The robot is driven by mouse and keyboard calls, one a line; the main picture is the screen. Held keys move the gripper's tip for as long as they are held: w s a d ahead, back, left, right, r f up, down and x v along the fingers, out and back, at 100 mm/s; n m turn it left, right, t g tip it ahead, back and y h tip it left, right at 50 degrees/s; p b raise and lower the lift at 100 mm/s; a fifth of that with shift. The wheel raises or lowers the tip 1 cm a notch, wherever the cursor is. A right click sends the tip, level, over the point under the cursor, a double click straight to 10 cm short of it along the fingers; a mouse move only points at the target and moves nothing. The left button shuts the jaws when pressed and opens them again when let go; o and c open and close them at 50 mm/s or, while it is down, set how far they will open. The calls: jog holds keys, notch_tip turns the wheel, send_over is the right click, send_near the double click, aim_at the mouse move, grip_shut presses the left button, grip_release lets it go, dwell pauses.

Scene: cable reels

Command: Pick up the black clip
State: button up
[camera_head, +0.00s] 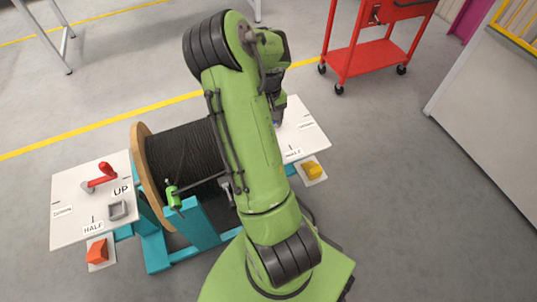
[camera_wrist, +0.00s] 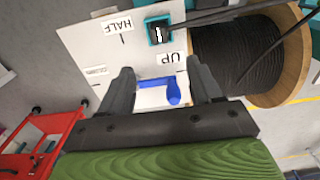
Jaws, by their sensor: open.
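In the wrist view a small black piece with a white mark (camera_wrist: 159,33), which looks like the black clip, sits at a teal square frame (camera_wrist: 149,24) on a white panel (camera_wrist: 90,42). A dark cable runs from near it to the upper right. My gripper (camera_wrist: 160,68) is open, its two dark fingers apart with nothing held between them. A blue lever (camera_wrist: 172,90) on the panel shows between the fingers, and the black piece lies beyond the fingertips. In the head view my arm hides most of the gripper and the clip cannot be made out.
A wooden reel of black cable (camera_head: 180,150) stands on a teal stand (camera_head: 190,225). A green clip (camera_head: 173,195) hangs at its front. The left panel (camera_head: 70,215) carries a red lever (camera_head: 102,176). A yellow block (camera_head: 312,170) and red cart (camera_head: 370,60) are at right.

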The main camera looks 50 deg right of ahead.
notch_tip(320, 180, down, 9)
jog(key=b, duration=0.2)
jog(key=shift+f+b, duration=0.15)
jog(key=shift+b, duration=0.25)
notch_tip(320, 180, down, 5)
jog(key=shift+d+f+b, duration=0.1)
jog(key=shift+b, duration=1.05)
jog(key=shift+c, duration=0.5)
jog(key=c, duration=1)
